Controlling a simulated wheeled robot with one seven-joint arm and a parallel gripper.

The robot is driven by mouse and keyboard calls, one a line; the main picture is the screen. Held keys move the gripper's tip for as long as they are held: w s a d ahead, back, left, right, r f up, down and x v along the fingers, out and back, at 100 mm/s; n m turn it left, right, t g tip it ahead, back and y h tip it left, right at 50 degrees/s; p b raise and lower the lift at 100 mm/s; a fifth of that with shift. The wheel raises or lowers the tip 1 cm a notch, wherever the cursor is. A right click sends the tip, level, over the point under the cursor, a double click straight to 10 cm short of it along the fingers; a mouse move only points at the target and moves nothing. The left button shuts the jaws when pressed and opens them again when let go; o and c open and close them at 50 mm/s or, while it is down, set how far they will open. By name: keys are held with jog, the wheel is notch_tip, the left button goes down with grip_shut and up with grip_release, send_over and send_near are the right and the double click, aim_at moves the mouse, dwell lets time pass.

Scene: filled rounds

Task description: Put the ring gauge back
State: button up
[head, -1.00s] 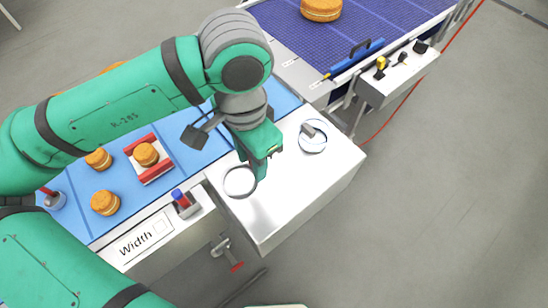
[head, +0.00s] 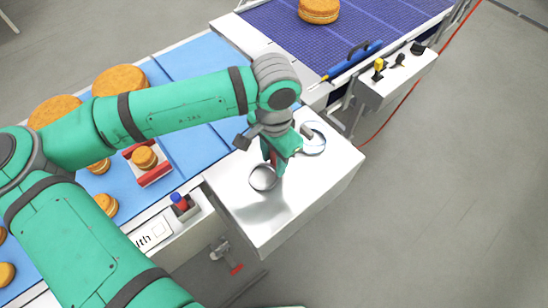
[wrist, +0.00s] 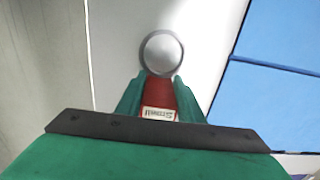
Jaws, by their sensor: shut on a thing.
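My gripper (head: 274,160) is shut on the red handle of the ring gauge (head: 251,179). In the wrist view the labelled red handle (wrist: 159,96) lies between the two green fingers, and the grey ring points away from my gripper. The ring is over the shiny top of the white cabinet (head: 325,180). I cannot tell whether it touches that top. A second ring (head: 324,147) with a grey block at its edge is on the cabinet top, right of my gripper and apart from the held gauge.
A blue belt (head: 190,65) with several round cakes and a red-sided holder (head: 155,177) lies to the left. A small tray with a blue-topped thing (head: 180,201) stands beside the cabinet. A control box (head: 398,75) and purple conveyor (head: 375,22) are behind. The cabinet's front top is clear.

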jog(key=shift+f, duration=0.15)
jog(key=o, duration=1.1)
notch_tip(320, 180, up, 12)
jog(key=shift+r, duration=0.2)
jog(key=shift+s+d, duration=0.1)
